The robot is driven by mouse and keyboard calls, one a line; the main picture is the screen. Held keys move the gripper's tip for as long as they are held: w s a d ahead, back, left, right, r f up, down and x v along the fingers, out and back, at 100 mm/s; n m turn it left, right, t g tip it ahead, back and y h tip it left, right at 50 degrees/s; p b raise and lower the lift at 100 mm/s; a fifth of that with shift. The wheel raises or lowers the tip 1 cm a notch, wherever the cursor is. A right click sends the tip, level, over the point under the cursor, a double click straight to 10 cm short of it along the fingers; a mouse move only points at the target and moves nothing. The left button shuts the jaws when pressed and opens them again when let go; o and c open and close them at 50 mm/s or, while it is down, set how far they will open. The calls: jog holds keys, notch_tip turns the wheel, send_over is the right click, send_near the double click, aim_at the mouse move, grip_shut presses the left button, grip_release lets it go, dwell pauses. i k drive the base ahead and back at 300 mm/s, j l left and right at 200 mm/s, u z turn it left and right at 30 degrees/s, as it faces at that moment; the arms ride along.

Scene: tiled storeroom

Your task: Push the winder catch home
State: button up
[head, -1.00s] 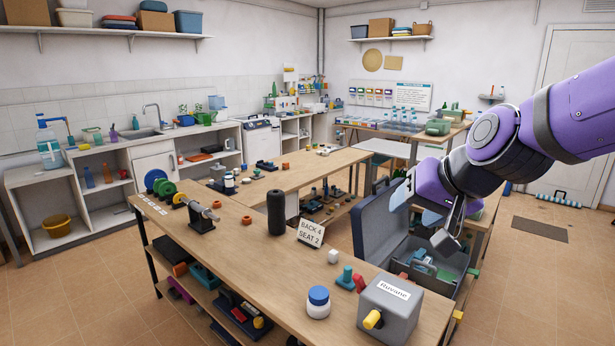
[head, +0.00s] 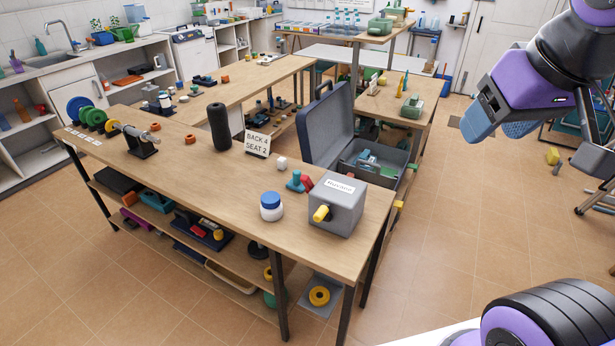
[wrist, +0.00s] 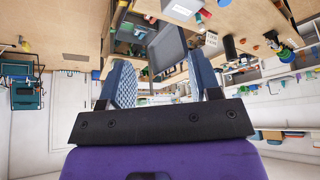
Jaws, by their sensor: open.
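On the near wooden bench (head: 185,175) stands a grey box (head: 347,205) with a white name label and a yellow peg or knob (head: 321,213) on its front. At the bench's left end is a dark stand with a metal spindle (head: 140,142), beside green, blue and yellow discs (head: 92,115). I cannot tell which of these is the winder, and no catch is clearly visible. My gripper (head: 478,125) is raised to the right of the bench, well apart from both. In the wrist view its blue padded fingers (wrist: 160,85) are spread and empty.
A black cylinder (head: 219,128), a "BACK 4 SEAT 2" card (head: 257,145), a blue-lidded jar (head: 271,207) and small blocks stand on the bench. An open grey case (head: 328,130) is behind it. Floor right of the bench (head: 440,240) is clear.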

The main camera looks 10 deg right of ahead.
aim_at(306, 181)
jog(key=j+z, duration=0.15)
jog(key=z, duration=0.25)
jog(key=i+j+z, duration=0.1)
jog(key=j+z, duration=0.15)
jog(key=z, duration=0.15)
jog(key=j+z, duration=0.25)
jog(key=j, duration=0.8)
jog(key=j+z, duration=0.3)
jog(key=j, duration=1.3)
